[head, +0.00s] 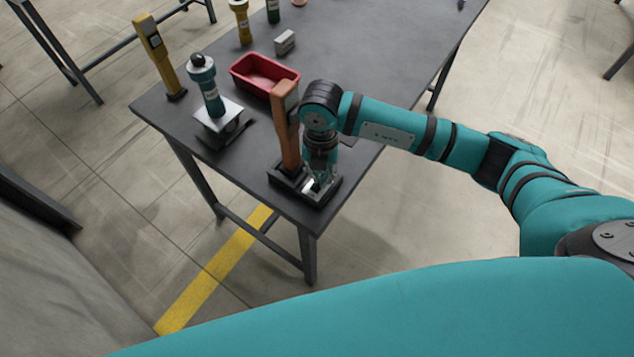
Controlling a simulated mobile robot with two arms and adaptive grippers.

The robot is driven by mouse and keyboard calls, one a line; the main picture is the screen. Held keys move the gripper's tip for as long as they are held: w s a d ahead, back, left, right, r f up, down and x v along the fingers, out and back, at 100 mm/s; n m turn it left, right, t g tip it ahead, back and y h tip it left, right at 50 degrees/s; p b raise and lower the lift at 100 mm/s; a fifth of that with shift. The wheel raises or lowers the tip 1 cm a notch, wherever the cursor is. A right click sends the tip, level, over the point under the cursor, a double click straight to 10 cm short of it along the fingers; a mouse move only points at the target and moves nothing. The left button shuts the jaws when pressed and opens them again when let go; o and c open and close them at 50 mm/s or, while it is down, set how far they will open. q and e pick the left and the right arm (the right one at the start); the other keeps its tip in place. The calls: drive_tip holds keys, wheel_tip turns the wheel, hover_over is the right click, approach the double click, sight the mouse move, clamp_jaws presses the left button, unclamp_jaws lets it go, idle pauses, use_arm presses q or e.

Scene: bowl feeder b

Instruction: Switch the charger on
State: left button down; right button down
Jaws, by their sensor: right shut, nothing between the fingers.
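What looks like the charger is a dark, low base (283,175) at the near corner of the grey table. An orange-brown upright piece (288,130) stands at its left part. My right gripper (317,186) points down over the right part of this base, just right of the upright piece. It is shut and empty, with its fingertips low at the base. The wrist and fingers hide much of that part, so I cannot see a switch or tell whether the tips touch it. My left gripper is not in view.
A red tray (264,74) lies behind the base. A teal bottle-like item (207,86) stands on a pale-topped stand (219,114) to the left. A yellow upright device (158,55), a yellow bottle (241,20) and a grey block (285,41) stand farther back. The table's right side is clear.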

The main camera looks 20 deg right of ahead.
drive_tip(key=shift+f, duration=0.35)
drive_tip(key=shift+r, duration=0.1)
drive_tip(key=shift+r+p, duration=2.25)
drive_tip(key=shift+r, duration=1.25)
drive_tip(key=shift+f, duration=0.1)
